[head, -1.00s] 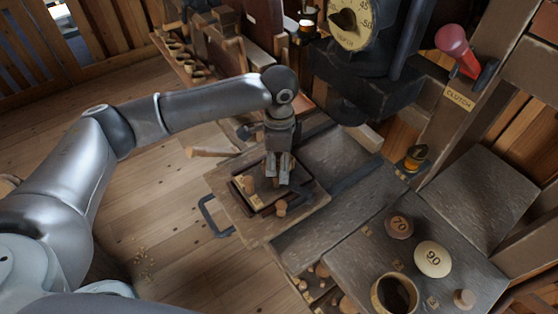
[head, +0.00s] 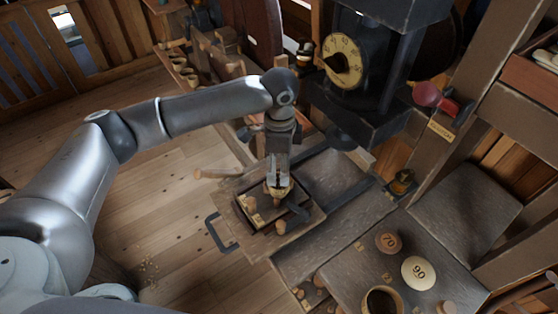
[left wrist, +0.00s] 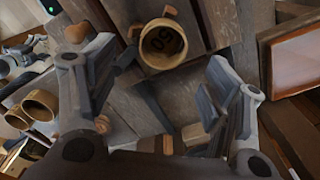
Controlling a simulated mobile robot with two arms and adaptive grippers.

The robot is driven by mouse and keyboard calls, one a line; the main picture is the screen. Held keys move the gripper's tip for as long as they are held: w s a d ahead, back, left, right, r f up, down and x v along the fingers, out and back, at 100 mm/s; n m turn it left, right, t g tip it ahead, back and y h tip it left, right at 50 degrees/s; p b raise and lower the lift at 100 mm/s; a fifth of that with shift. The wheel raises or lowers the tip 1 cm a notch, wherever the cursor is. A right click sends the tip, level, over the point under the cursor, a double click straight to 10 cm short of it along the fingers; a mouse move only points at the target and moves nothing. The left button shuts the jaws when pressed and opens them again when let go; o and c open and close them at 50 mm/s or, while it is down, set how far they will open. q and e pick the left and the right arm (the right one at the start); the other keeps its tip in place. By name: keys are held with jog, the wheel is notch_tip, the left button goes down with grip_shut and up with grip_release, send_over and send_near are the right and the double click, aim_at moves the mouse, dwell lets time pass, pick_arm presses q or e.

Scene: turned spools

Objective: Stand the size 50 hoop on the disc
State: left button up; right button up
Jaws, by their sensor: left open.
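My left gripper (head: 278,188) points down over a wooden tray (head: 262,243) in the head view. A pale, rounded thing shows at its fingertips there, too small to tell more. In the left wrist view the gripper (left wrist: 164,62) is open, one finger on each side. A round wooden hoop (left wrist: 144,42) with a 50 showing inside it is between and just beyond the fingertips. I see no finger closed on it. Whether the 50 is on a disc under the hoop I cannot tell. My right gripper is not in view.
Discs marked 70 (head: 388,243) and 90 (head: 420,273) lie on the grey bench at the right. A hollow round wooden piece (head: 369,303) stands nearby. A small peg (head: 281,227) is in the tray. A black machine with a dial (head: 342,62) stands behind.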

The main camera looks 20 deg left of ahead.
pick_arm(q)
jog(key=shift+r, duration=2.35)
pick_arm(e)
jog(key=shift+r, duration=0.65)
pick_arm(q)
jog(key=shift+f, duration=0.1)
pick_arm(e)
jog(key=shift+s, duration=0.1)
